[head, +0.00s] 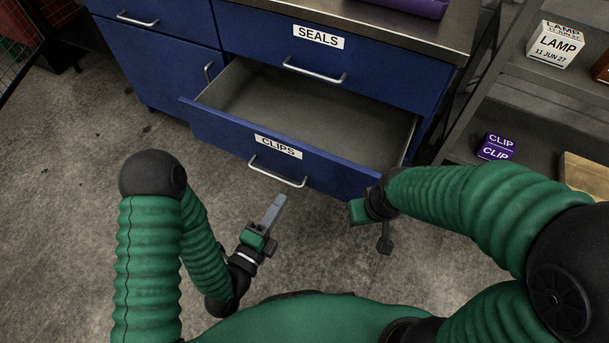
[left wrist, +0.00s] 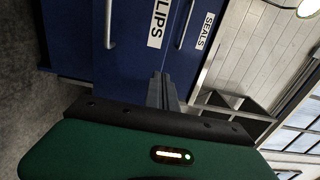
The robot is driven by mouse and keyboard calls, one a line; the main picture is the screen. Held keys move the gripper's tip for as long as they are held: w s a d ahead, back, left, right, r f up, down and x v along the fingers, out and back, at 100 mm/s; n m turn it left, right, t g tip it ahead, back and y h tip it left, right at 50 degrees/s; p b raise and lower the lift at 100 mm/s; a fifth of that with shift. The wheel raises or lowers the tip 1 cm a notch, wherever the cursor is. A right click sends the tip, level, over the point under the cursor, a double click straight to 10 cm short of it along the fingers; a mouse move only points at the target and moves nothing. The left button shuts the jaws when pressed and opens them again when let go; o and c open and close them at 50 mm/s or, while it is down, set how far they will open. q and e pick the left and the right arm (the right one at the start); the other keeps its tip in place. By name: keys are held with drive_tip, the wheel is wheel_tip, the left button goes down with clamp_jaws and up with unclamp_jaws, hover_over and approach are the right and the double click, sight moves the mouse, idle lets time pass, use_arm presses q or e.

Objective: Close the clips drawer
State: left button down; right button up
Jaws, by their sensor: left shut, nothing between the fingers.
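The blue clips drawer (head: 235,139) is pulled out of the cabinet, and its grey inside looks empty. Its front bears a white CLIPS label and a metal handle (head: 277,172). My left gripper (head: 278,203) is shut and empty, just in front of the drawer front and below the handle in the head view. In the left wrist view its fingers (left wrist: 162,88) point at the blue front near the CLIPS label (left wrist: 158,24). My right gripper (head: 370,208) is near the right end of the drawer front; its fingers are mostly hidden, so its jaw state is unclear.
The SEALS drawer (head: 390,78) above is shut. A purple object (head: 415,7) lies on the cabinet top. A shelf at right holds a LAMP box (head: 556,45) and a purple CLIP box (head: 496,147). Bare concrete floor (head: 75,200) is free at left.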

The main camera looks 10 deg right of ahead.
sight(310, 154)
use_arm(q)
drive_tip(key=b+x, duration=0.3)
drive_tip(key=x, duration=0.9)
drive_tip(key=shift+w+d, duration=0.2)
drive_tip(key=shift+w, duration=0.1)
drive_tip(key=shift+w+d+r, duration=0.1)
drive_tip(key=shift+w+d, duration=0.3)
use_arm(e)
drive_tip(key=shift+s+x, duration=0.2)
drive_tip(key=shift+x, duration=0.65)
drive_tip(key=shift+s+x, duration=0.15)
drive_tip(key=shift+x, duration=0.65)
drive_tip(key=shift+d+f, duration=0.1)
drive_tip(key=shift+d, duration=0.05)
